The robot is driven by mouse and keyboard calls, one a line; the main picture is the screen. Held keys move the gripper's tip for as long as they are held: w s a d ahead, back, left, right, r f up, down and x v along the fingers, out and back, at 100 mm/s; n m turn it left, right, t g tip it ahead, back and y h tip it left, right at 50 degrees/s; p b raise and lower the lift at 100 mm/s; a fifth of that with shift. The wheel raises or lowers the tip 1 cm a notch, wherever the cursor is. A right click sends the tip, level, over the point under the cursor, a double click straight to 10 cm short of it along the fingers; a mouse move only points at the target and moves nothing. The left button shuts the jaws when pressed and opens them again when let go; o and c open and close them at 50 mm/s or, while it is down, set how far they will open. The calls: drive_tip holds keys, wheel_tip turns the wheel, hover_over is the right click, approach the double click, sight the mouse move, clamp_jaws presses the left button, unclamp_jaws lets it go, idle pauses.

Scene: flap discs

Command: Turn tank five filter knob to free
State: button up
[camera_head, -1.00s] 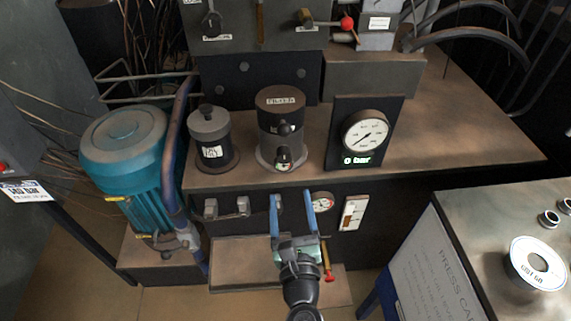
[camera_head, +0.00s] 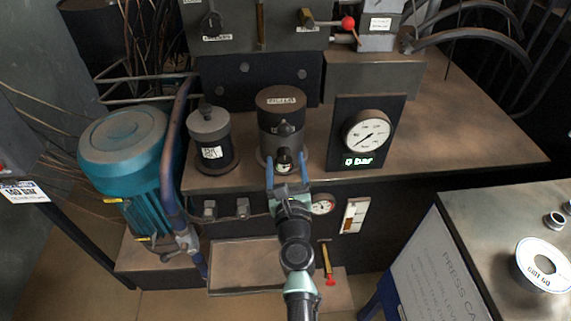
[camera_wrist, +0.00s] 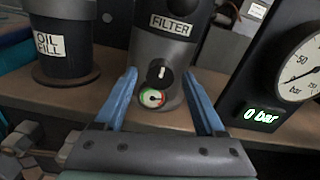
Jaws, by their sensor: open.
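The filter (camera_head: 281,103) is a dark cylinder with a white FILTER label on the bench; it also shows in the wrist view (camera_wrist: 172,45). A black knob (camera_wrist: 160,72) with a light mark sits on its front. The mark points roughly upward. Below the knob is a small round dial (camera_wrist: 152,98) with green and red bands. My gripper (camera_head: 287,158) is open and empty in front of the filter's lower front. In the wrist view its blue fingers (camera_wrist: 159,76) frame the knob and dial on either side. I cannot tell how far they are from the knob.
A black OIL FILL canister (camera_head: 210,140) stands left of the filter. A pressure gauge (camera_head: 367,132) reading 0 bar stands to the right. A teal motor (camera_head: 125,145) is at far left, and a metal table (camera_head: 490,225) is at right.

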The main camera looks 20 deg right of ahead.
clamp_jaws()
drive_tip(key=shift+n, duration=0.3)
drive_tip(key=n, duration=0.3)
drive_tip(key=shift+n, duration=0.3)
drive_tip(key=n+b, duration=0.1)
drive_tip(key=n, duration=0.3)
drive_tip(key=shift+n, duration=0.3)
drive_tip(key=n, duration=0.4)
drive_tip(key=shift+n+b, duration=0.3)
drive_tip(key=shift+b, duration=0.05)
drive_tip(key=shift+n+b, duration=0.35)
drive_tip(key=shift+n, duration=1.85)
